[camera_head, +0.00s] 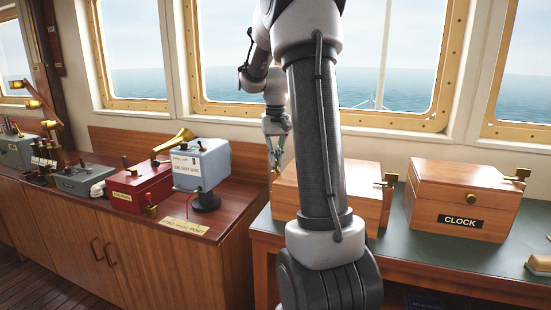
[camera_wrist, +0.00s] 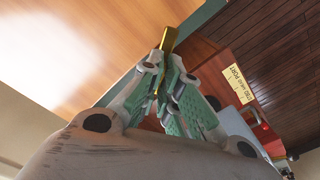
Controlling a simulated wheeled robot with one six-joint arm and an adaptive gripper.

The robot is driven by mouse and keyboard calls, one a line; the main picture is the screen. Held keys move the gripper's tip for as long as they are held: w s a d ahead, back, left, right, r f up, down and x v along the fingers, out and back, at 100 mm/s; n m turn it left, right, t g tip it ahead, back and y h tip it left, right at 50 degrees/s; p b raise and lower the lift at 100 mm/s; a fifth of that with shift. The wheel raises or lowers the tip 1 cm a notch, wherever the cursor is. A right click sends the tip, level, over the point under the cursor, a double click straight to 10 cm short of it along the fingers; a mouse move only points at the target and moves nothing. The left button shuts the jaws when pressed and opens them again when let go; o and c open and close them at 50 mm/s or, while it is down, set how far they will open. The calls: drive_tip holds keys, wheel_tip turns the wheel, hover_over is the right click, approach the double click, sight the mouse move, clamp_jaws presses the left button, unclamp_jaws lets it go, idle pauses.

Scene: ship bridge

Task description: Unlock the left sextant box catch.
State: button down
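The left wooden box (camera_head: 369,193), which I take for the sextant box, stands on the green table left of the clock box; my arm hides much of its front. My gripper (camera_head: 276,157) points down at the box's left end. In the wrist view, a brass catch lever (camera_wrist: 167,42) stands between my gripper's fingertips (camera_wrist: 164,68), which close in on both its sides. The pale wood of the box (camera_wrist: 75,45) fills the upper left there.
A clock box (camera_head: 463,198) with brass catches stands at the right on the green tabletop (camera_head: 400,243). A wooden console (camera_head: 160,265) at the left carries a red box (camera_head: 142,187) and a grey-blue device (camera_head: 201,164). Windows lie behind.

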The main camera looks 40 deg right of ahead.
drive_tip(key=m, duration=0.6)
idle(0.6)
drive_tip(key=c, duration=1.7)
unclamp_jaws()
drive_tip(key=shift+o, duration=0.2)
drive_tip(key=shift+r, duration=0.1)
wheel_tip(320, 180, up, 12)
